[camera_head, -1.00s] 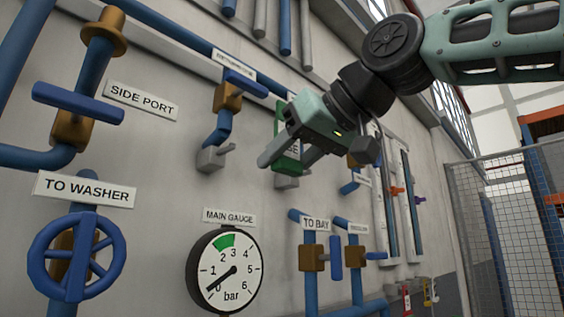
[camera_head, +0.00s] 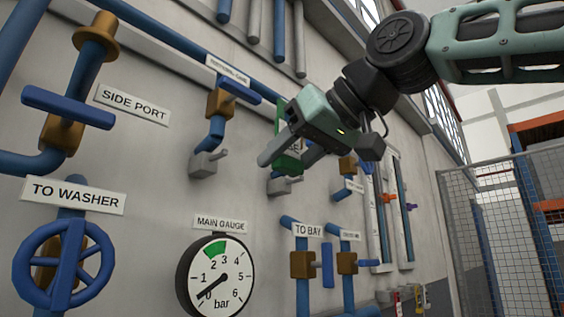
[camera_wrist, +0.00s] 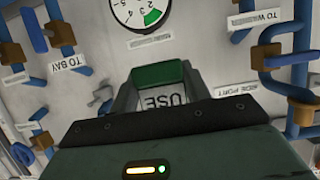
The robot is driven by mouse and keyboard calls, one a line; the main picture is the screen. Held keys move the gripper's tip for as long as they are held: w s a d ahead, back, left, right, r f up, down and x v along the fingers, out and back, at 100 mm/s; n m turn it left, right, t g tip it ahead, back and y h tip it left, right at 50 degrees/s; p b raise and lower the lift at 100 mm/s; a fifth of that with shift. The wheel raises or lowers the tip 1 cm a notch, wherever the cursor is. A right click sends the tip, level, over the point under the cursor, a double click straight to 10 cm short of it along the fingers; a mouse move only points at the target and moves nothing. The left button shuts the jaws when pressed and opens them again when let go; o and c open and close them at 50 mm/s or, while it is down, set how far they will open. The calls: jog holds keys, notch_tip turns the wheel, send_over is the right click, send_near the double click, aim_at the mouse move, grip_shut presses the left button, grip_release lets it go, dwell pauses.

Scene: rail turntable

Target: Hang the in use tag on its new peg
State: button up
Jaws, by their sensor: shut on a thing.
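The in use tag is a green-framed plate (camera_head: 289,163) with a white panel. Its green edge (camera_wrist: 161,72) and the upside-down letters "USE" show in the wrist view. My gripper (camera_wrist: 160,88) is shut on the tag, one finger on each side. In the head view my gripper (camera_head: 292,158) holds it near the wall and partly hides it. A grey peg block (camera_head: 284,186) shows just below the tag; I cannot tell whether they touch. Another grey peg block (camera_head: 204,164), under a blue-handled valve to the left, has a bare peg.
Blue pipes and valves crowd the wall, including a blue handwheel (camera_head: 63,264) and the main gauge (camera_head: 215,279). The "TO BAY" valve (camera_head: 303,264) is below my gripper. A mesh fence (camera_head: 510,230) stands at the right.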

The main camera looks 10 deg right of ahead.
jog(key=shift+s+d+b, duration=0.45)
jog(key=shift+s+b, duration=0.2)
jog(key=shift+s+d+b, duration=0.45)
jog(key=shift+s+b, duration=0.15)
jog(key=shift+s, duration=0.05)
jog(key=shift+s+d+r+b, duration=0.1)
jog(key=shift+s+d+b, duration=0.6)
jog(key=shift+b, duration=0.45)
jog(key=shift+s+a, duration=0.1)
jog(key=shift+r, duration=0.1)
